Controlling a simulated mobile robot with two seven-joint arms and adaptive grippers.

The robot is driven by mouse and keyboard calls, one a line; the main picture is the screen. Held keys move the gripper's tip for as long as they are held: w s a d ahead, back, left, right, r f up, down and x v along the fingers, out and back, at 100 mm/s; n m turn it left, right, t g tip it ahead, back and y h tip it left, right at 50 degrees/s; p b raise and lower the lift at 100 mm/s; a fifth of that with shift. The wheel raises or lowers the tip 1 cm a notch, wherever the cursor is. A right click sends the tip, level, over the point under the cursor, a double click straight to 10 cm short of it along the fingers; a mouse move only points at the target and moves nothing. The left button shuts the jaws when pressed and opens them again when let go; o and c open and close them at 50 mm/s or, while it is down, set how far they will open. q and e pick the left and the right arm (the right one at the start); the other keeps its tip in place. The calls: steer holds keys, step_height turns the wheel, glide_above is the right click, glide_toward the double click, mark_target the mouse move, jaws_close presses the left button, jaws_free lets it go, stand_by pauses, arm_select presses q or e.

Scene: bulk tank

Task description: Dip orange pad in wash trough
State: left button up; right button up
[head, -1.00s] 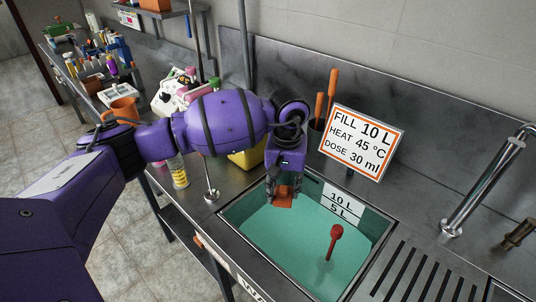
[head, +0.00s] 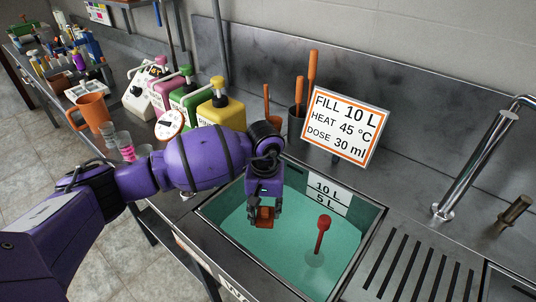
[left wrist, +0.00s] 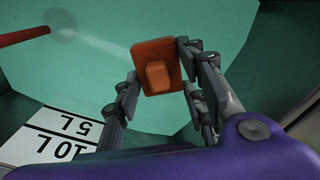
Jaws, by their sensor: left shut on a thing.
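The orange pad (left wrist: 148,52) is a small rectangular block with a raised grip. My left gripper (head: 264,212) is shut on the pad (head: 265,213) and holds it over the wash trough. The left wrist view also shows the fingers (left wrist: 158,82) on both sides of the pad's grip. The wash trough (head: 213,205) is a sunken steel basin with teal liquid (head: 285,240). Whether the pad touches the liquid I cannot tell. My right gripper is not in view.
A red-knobbed rod (head: 322,235) stands in the trough, right of the pad. A sign (head: 345,127) and a dark holder with orange-handled tools (head: 298,120) stand behind. A tap (head: 478,165) and ribbed drainboard (head: 425,265) are at right. Several pump jugs (head: 220,110) stand at left.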

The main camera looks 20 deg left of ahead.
mark_target(266, 218)
arm_select(q)
step_height(266, 218, down, 5)
steer(key=shift+r+b, duration=0.2)
steer(key=shift+b, duration=0.75)
steer(key=shift+f+b, duration=0.3)
steer(key=shift+f, duration=0.05)
steer(key=shift+f+b, duration=0.4)
steer(key=shift+f, duration=0.2)
